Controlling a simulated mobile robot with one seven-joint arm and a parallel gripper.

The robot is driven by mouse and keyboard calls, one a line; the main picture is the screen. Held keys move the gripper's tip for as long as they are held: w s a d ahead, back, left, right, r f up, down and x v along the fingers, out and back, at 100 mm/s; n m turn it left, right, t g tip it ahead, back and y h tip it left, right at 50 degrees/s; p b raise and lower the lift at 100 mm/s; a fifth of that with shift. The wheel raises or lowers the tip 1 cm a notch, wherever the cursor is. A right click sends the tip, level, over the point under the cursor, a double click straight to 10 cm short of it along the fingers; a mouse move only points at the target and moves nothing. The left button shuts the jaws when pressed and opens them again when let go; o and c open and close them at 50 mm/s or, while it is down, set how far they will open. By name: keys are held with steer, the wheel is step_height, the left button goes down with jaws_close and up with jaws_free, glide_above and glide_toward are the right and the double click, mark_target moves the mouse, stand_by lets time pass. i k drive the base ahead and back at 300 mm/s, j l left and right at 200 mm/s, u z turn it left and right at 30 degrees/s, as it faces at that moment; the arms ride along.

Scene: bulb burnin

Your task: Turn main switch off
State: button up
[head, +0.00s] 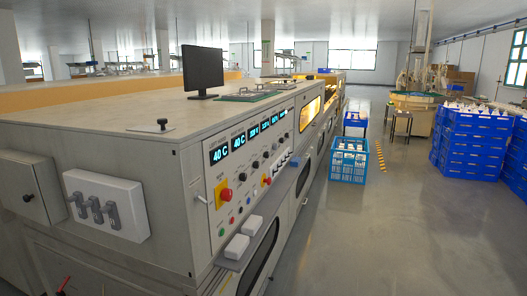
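The long beige machine (110,130) fills the left and middle of the head view. Its sloped control panel (203,185) faces the aisle. A red knob (225,193) on a yellow plate sits at the panel's near end and looks like a main switch. Its label and exact position are too small to read. Several displays (220,154) above it are lit, the first ones reading 40 C. A smaller red control (266,181) sits farther along the panel. My gripper is not in view.
A white box with grey levers (104,205) and a grey cabinet (32,192) are on the machine's near end. White blocks (237,246) rest on the ledge below the panel. Blue crates (348,160) stand along the aisle and at right. The grey floor (385,240) between is clear.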

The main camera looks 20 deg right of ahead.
mark_target(226, 194)
steer(key=i+l+z, duration=0.4)
steer(key=l, duration=0.2)
steer(key=i+l+z, duration=0.3)
steer(key=l+z, duration=0.15)
steer(key=j, duration=0.3)
steer(key=i+j, duration=0.15)
steer(key=j, duration=0.15)
